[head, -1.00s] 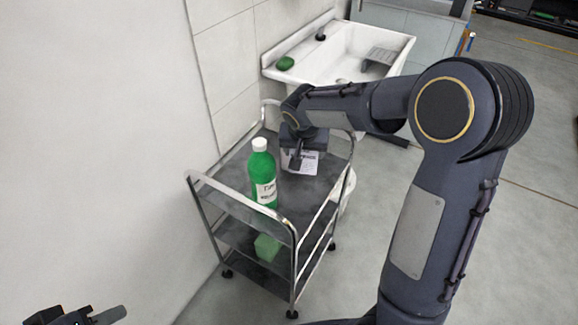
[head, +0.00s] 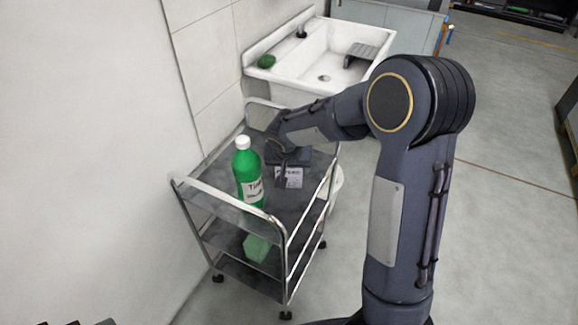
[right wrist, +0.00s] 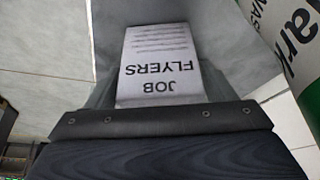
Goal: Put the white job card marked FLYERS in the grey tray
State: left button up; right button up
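The white job card (head: 290,174) is at my right gripper (head: 284,170), over the top shelf of the cart. In the right wrist view the card (right wrist: 162,62) reads JOB FLYERS, upside down. Its lower edge runs in behind the dark gripper body, and the gripper appears shut on it. In the head view a dark finger crosses the card's face. I cannot tell how far it is above the shelf.
A green bottle (head: 247,180) with a white cap stands on the cart's top shelf (head: 218,170), just left of my right gripper. A green block (head: 256,247) lies on a lower shelf. A white sink (head: 300,68) stands behind the cart. Open floor (head: 510,230) lies right.

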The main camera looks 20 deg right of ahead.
jog(key=shift+o, duration=1.1)
